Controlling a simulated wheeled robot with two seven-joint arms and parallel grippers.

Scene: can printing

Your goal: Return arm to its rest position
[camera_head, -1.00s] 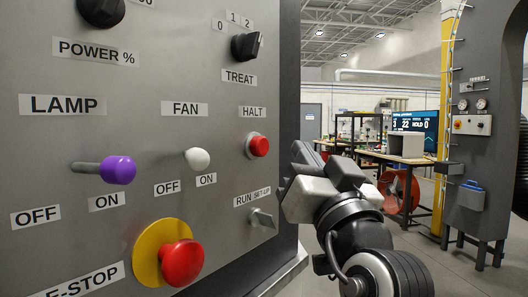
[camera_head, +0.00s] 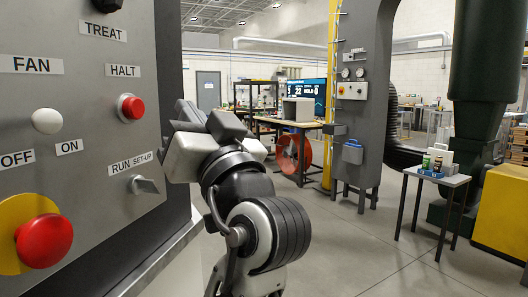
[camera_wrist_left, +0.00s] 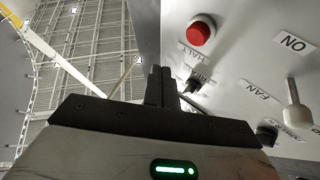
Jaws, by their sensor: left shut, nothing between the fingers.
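My left gripper (camera_head: 186,115) is beside the right edge of the grey control panel (camera_head: 90,200) in the head view, close to the HALT and RUN/SET-UP controls. In the left wrist view its two dark fingers (camera_wrist_left: 161,85) are together with nothing between them. The red HALT button (camera_head: 131,107) is left of the gripper and apart from it; it also shows in the wrist view (camera_wrist_left: 201,30). My right gripper is not in view.
A white FAN switch (camera_head: 46,121) and a red E-STOP button (camera_head: 44,241) stick out of the panel. A grey machine column (camera_head: 362,110) and a small table (camera_head: 440,176) with cans stand to the right. The floor between is clear.

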